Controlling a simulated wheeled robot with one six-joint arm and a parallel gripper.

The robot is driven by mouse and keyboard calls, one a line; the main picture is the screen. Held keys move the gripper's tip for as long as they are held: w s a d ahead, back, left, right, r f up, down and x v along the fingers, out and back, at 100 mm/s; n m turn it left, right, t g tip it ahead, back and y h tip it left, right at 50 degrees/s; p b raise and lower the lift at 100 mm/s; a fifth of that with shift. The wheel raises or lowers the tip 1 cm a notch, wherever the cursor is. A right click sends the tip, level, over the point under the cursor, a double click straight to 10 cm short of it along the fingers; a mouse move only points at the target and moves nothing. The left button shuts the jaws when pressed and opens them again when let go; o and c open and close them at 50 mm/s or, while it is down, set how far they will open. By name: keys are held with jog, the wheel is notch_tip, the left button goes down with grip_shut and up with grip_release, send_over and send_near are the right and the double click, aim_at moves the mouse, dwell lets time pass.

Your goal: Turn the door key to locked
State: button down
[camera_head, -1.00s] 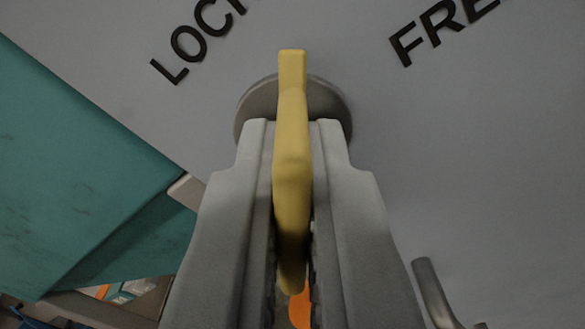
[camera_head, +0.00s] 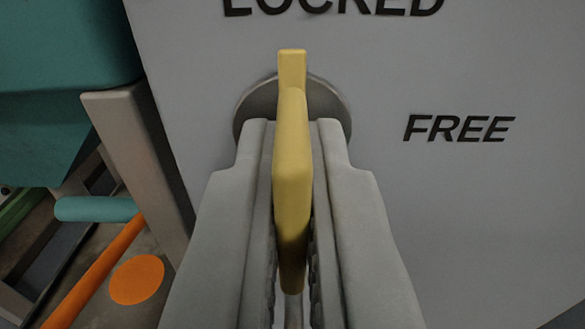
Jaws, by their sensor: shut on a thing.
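The yellow door key (camera_head: 291,165) stands upright in the picture, its tip at a round grey lock disc (camera_head: 253,107) on the grey panel. My gripper (camera_head: 293,135) is shut on the key, one finger on each side. The black word LOCKED (camera_head: 330,6) is on the panel above the key, cut off by the top edge. The word FREE (camera_head: 458,128) is to the right of the key. The key's tip points up toward LOCKED. Part of the disc is hidden behind the key and fingers.
The grey door panel (camera_head: 480,220) fills the right side. At the left are a teal body (camera_head: 60,60), a grey post (camera_head: 140,160), a teal bar (camera_head: 95,209), an orange bar (camera_head: 95,270) and an orange disc (camera_head: 136,280).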

jog(key=shift+f, duration=0.1)
dwell(0.4)
jog(key=c, duration=1.6)
grip_release()
jog(key=s, duration=1.7)
jog(key=shift+s+a, duration=0.2)
jog(key=shift+a, duration=0.1)
